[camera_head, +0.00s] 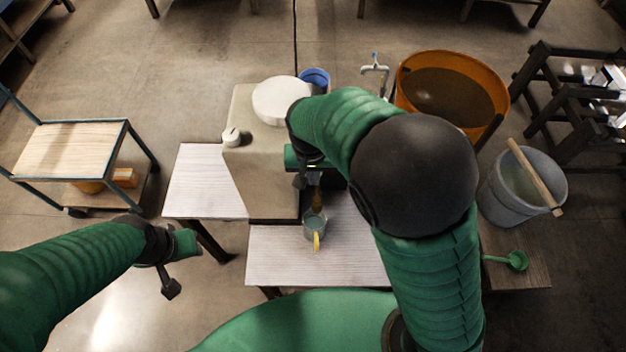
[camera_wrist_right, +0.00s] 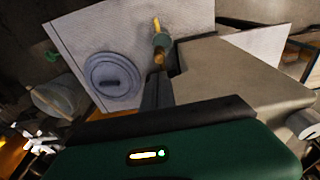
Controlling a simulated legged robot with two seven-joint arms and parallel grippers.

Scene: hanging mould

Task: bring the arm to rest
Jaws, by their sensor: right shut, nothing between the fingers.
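My right arm reaches over the pale table from the right. My right gripper (camera_head: 301,182) is shut and empty, beside the front of a beige box-shaped unit (camera_head: 263,185); its dark fingers (camera_wrist_right: 158,90) also show in the right wrist view. A greenish cup with a yellow handle (camera_head: 315,226) stands on the table under a brownish, spout-like part (camera_head: 317,198). The fingers appear close to these, but I cannot tell whether they touch. My left gripper (camera_head: 171,287) hangs at the lower left, clear of the table; its jaw opening does not show clearly.
A white round lid (camera_head: 281,100) tops the unit. A grey round piece (camera_wrist_right: 112,82) lies on the table. At right are an orange tub (camera_head: 405,80), a grey bucket (camera_head: 508,205) and a green ladle (camera_head: 515,260). A cart (camera_head: 70,150) stands left, with open floor around it.

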